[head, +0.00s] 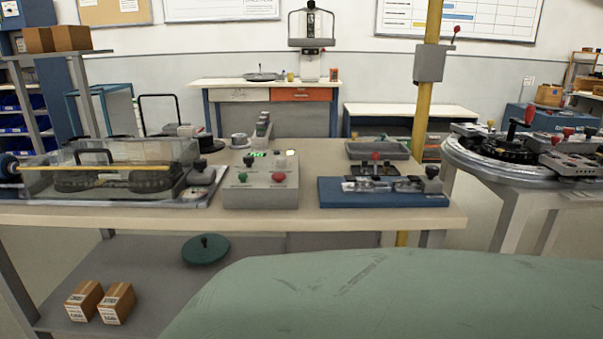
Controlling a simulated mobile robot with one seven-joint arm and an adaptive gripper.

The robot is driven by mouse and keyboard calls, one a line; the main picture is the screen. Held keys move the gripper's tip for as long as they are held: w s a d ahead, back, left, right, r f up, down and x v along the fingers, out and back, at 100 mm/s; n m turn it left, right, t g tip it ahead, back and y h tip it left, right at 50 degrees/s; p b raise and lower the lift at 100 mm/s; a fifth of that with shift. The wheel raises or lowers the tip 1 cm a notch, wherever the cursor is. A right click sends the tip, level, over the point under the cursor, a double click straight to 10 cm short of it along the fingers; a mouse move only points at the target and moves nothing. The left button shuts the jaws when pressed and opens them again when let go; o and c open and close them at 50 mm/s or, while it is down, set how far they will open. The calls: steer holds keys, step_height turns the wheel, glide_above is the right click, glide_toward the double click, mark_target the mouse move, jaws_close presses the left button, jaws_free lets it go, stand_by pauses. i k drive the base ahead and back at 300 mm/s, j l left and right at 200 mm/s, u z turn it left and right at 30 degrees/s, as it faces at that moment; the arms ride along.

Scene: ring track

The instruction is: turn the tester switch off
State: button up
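A grey control box (262,194) stands near the middle of the workbench (400,215) and looks like the tester, though no label on it is readable. A black knob or lever (248,161) stands below the display. My gripper is not in view.
A clear-covered case (120,150) stands left of the box. A yellow post (424,100) rises behind the bench. A round table (470,165) stands at the right.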

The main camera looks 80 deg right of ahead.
mark_target(247, 160)
steer(key=z, duration=2.1)
steer(key=i, duration=0.95)
steer(key=j+u, duration=0.05)
steer(key=j, duration=0.05)
